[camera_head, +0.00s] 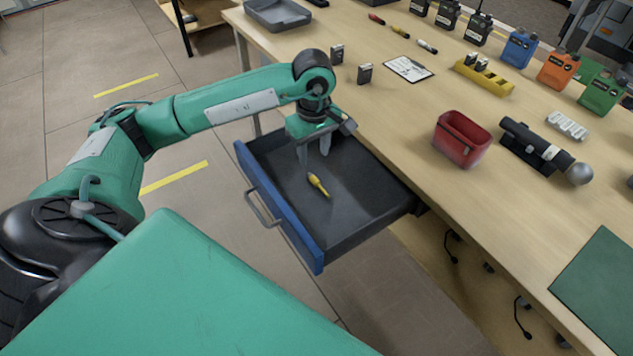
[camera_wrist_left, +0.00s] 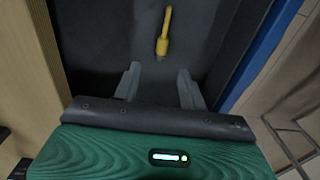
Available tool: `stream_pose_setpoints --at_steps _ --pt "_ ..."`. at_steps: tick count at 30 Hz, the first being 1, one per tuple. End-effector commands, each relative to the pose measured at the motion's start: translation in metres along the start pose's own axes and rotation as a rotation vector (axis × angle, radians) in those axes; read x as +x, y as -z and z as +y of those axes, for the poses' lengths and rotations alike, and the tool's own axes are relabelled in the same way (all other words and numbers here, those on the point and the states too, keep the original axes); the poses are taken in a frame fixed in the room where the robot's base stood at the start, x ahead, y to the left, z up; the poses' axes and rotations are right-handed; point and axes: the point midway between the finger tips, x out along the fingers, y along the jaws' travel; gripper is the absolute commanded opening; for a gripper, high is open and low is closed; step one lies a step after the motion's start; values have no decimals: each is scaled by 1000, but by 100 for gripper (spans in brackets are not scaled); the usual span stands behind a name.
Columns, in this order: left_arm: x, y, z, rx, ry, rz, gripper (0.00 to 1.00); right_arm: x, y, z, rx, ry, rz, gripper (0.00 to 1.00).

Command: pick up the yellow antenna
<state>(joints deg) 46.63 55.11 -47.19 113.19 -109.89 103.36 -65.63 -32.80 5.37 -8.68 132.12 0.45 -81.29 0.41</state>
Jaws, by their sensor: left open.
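The yellow antenna (camera_head: 317,184) lies on the floor of the open drawer (camera_head: 350,205), which has a blue front. In the left wrist view the antenna (camera_wrist_left: 164,32) shows just beyond the fingertips, nearly in line with the gap between them. My left gripper (camera_head: 314,152) points down over the back left part of the drawer. It is open and empty, with its fingers (camera_wrist_left: 158,72) apart and not touching the antenna. My right gripper is not in view.
The wooden table (camera_head: 400,110) stands above the drawer and its edge runs close behind my left gripper. A red bin (camera_head: 462,138), a clipboard (camera_head: 408,69), a yellow holder (camera_head: 484,78) and several radios stand on it. The drawer handle (camera_head: 262,207) sticks out in front.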

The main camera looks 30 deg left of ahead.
Motion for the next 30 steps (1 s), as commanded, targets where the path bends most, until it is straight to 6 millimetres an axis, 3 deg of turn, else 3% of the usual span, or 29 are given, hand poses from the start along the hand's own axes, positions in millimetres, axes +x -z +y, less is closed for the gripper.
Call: stream_pose_setpoints --at_steps 3,11,20,27,28,30 --pt "18 0 0 -1 2 -2 42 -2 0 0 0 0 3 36" --pt "33 -1 0 0 0 -3 42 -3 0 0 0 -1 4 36" --pt "75 -2 -3 -1 1 -4 42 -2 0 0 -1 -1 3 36" --pt "78 -2 -2 0 -1 -3 42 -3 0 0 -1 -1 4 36" --pt "78 -2 -2 0 -1 -3 40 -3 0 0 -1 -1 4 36" --pt "78 -2 -2 0 -1 -3 27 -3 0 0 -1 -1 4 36"
